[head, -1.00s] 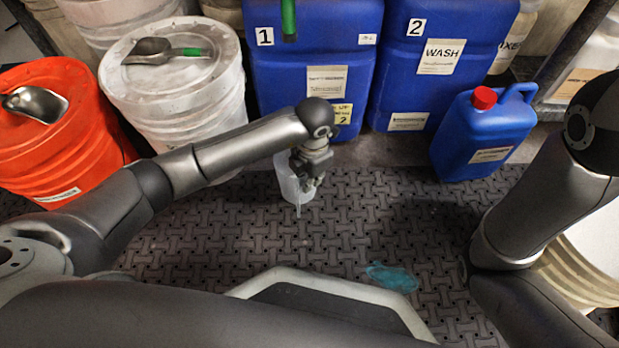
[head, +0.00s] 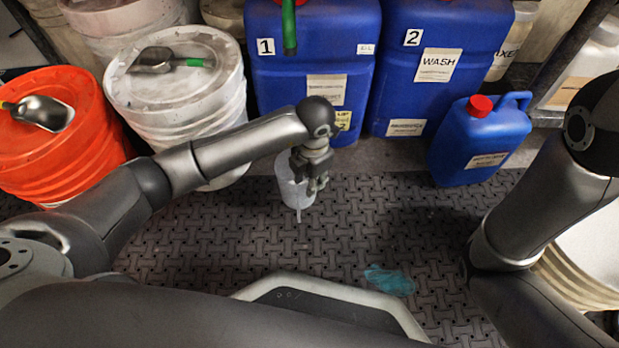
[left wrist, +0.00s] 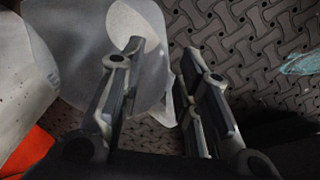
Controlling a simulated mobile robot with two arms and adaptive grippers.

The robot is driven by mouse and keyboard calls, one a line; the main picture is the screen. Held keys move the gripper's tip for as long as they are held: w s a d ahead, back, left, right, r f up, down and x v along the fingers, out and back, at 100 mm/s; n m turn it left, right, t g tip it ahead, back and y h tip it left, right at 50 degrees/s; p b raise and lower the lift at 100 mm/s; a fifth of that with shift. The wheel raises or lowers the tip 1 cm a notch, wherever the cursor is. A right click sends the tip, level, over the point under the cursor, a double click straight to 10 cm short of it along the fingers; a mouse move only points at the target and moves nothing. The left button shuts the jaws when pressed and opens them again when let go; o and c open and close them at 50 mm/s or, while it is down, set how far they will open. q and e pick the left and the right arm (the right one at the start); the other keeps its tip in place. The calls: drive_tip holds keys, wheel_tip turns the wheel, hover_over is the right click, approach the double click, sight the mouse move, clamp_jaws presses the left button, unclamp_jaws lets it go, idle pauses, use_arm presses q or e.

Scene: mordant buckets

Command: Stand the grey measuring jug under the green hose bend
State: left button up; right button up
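The translucent grey measuring jug (head: 296,192) is at my left gripper (head: 317,182), in front of the blue drum marked 1. My left gripper is on the jug's right side. In the left wrist view the jug (left wrist: 100,30) shows its inside and paler bottom. One finger of the left gripper (left wrist: 162,55) crosses the jug and the other is outside, with its wall and a pale projecting part between them. A green hose (head: 289,25) hangs at the top in front of drum 1; its bend is not clearly seen. My right gripper is out of view.
Blue drums 1 (head: 312,60) and 2 (head: 425,75) stand at the back, a small blue canister (head: 470,150) to their right. A white bucket (head: 185,105) and orange bucket (head: 60,150) stand left. A teal patch (head: 388,280) lies on the otherwise open floor mat (head: 380,220).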

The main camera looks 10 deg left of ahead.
use_arm(q)
drive_tip(key=r+p, duration=0.2)
drive_tip(key=r, duration=0.2)
drive_tip(key=r+p, duration=0.3)
drive_tip(key=shift+s+d+r, duration=0.1)
drive_tip(key=shift+d+r, duration=0.1)
drive_tip(key=shift+r, duration=0.15)
drive_tip(key=shift+r+p, duration=0.3)
drive_tip(key=shift+r, duration=0.4)
drive_tip(key=shift+s, duration=0.1)
